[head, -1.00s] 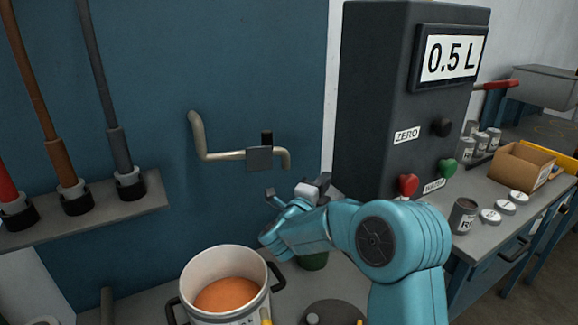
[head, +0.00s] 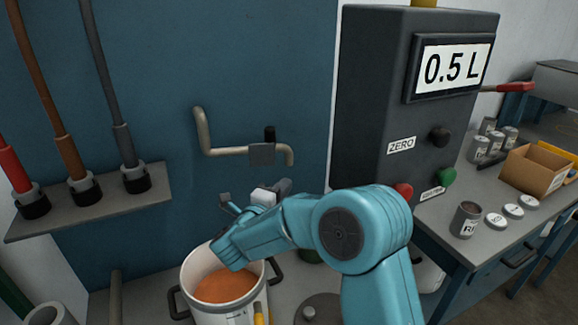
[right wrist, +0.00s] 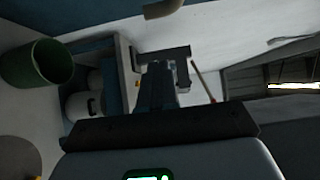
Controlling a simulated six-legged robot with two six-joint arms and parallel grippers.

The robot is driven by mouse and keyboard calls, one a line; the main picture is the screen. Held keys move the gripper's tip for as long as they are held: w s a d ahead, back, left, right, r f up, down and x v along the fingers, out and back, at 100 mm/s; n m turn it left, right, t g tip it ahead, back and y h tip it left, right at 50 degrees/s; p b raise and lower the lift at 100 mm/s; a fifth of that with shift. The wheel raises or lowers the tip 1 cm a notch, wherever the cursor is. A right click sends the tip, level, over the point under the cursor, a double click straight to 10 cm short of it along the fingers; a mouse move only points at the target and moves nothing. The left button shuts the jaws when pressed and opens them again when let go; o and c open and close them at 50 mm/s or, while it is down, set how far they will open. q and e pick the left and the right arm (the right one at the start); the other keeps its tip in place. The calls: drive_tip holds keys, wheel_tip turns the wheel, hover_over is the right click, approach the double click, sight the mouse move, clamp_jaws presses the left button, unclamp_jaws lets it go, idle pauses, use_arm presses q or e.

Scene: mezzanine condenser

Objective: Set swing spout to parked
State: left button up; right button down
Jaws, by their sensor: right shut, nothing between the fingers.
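The swing spout (head: 235,151) is a bent beige-metal pipe on the blue wall. A tan pipe end, likely the spout's, shows at the top of the right wrist view (right wrist: 163,8). My right gripper (head: 250,198) is below the spout, apart from it, above the back rim of the pot. Its dark fingers (right wrist: 160,70) look closed and empty in the right wrist view. My left gripper is not in view.
A white pot (head: 222,307) with orange contents stands below my right arm. A dark cabinet (head: 380,100) with a 0.5 L display stands right of the spout. A shelf (head: 90,215) with hose ends is at left. A bench with cans and a cardboard box (head: 535,170) is at right.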

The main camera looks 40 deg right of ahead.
sight(286, 158)
drive_tip(key=w+d+p, duration=0.2)
drive_tip(key=w+d, duration=0.3)
drive_tip(key=d, duration=0.2)
drive_tip(key=shift+w, duration=0.4)
drive_tip(key=shift+r, duration=0.1)
drive_tip(key=w+d+n+t+y+b, duration=0.2)
drive_tip(key=w+d+n+t+b, duration=0.1)
drive_tip(key=w+d+t+b, duration=0.1)
drive_tip(key=shift+w+r+n+t+y+b, duration=0.4)
drive_tip(key=shift+w+t+b, duration=0.2)
drive_tip(key=shift+b, duration=0.35)
drive_tip(key=shift+s+d+f, duration=0.1)
